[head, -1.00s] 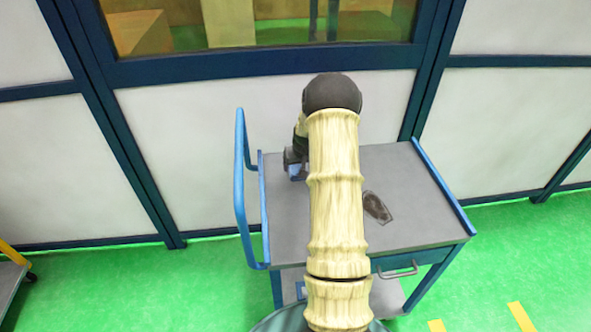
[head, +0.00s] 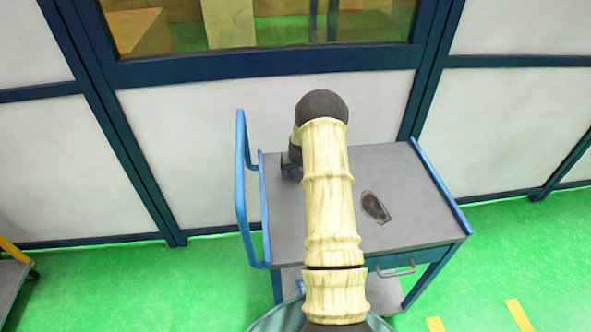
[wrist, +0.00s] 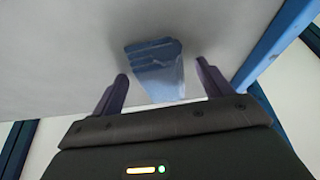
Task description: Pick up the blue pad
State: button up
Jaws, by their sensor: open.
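The blue pad (wrist: 153,68) lies on the grey top of the cart in the wrist view, with faint lighter streaks across it. My gripper (wrist: 162,78) is open, with one finger on each side of the pad's near part in the picture. No contact between fingers and pad is visible, and the height gap is hard to judge. In the head view my gripper (head: 291,162) points down over the cart's left part, mostly behind my arm. The pad is largely hidden there.
The cart (head: 410,190) has a blue handle (head: 241,190) at its left and a raised blue edge at its right. A dark oval object (head: 375,207) lies on its top, right of my arm. A white wall panel (head: 190,130) stands behind the cart.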

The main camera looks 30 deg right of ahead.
jog(key=c, duration=1.1)
jog(key=shift+o, duration=0.2)
jog(key=shift+r, duration=0.15)
notch_tip(320, 180, up, 10)
jog(key=b, duration=0.2)
